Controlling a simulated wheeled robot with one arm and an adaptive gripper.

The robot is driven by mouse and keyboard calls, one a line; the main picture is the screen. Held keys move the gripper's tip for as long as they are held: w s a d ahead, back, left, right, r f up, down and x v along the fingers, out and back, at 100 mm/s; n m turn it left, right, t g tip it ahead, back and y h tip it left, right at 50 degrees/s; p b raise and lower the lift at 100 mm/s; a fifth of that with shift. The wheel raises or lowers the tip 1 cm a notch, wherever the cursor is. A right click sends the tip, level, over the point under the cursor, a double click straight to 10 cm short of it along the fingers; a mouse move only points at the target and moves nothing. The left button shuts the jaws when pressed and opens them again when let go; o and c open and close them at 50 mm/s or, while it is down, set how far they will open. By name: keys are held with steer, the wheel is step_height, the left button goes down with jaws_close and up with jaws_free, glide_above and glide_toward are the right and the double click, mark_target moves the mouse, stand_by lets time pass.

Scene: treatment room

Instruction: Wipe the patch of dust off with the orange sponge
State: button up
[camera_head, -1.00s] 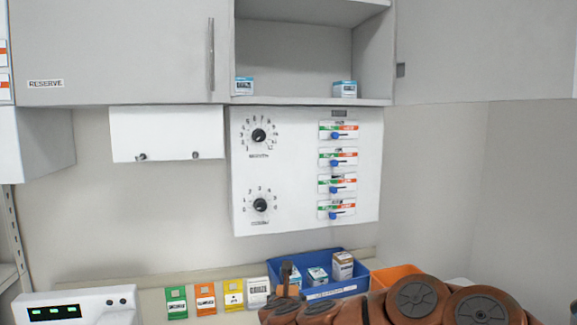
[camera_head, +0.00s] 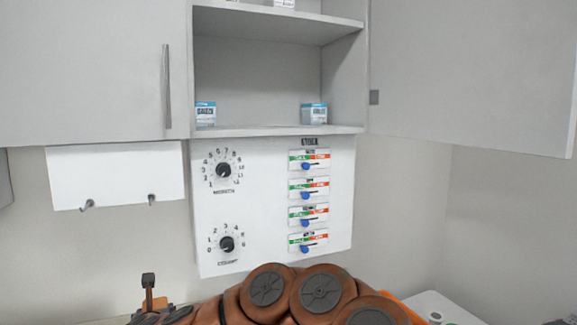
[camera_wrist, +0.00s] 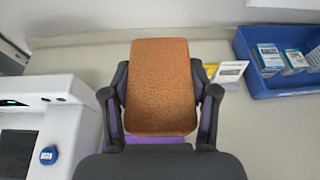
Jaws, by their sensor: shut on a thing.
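The orange sponge (camera_wrist: 160,85) is a rounded rectangular block, seen in the wrist view between the two dark fingers of my gripper (camera_wrist: 160,100). My gripper is shut on it. Some purple shows under and beside the sponge. The counter (camera_wrist: 75,55) is below it; how far below I cannot tell. I see no patch of dust in either view. In the head view the gripper and sponge are not clearly seen; my brown arm fills the bottom.
A white device (camera_wrist: 45,125) with a blue knob stands left of my gripper. A blue bin (camera_wrist: 275,75) with small boxes is at the right, beside a white label card (camera_wrist: 229,72). Above are a wall panel (camera_head: 270,215) and an open shelf (camera_head: 275,131).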

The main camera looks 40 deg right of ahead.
step_height(320, 180, up, 6)
steer(key=p, duration=0.4)
steer(key=shift+w, duration=0.15)
steer(key=shift+a+r, duration=0.1)
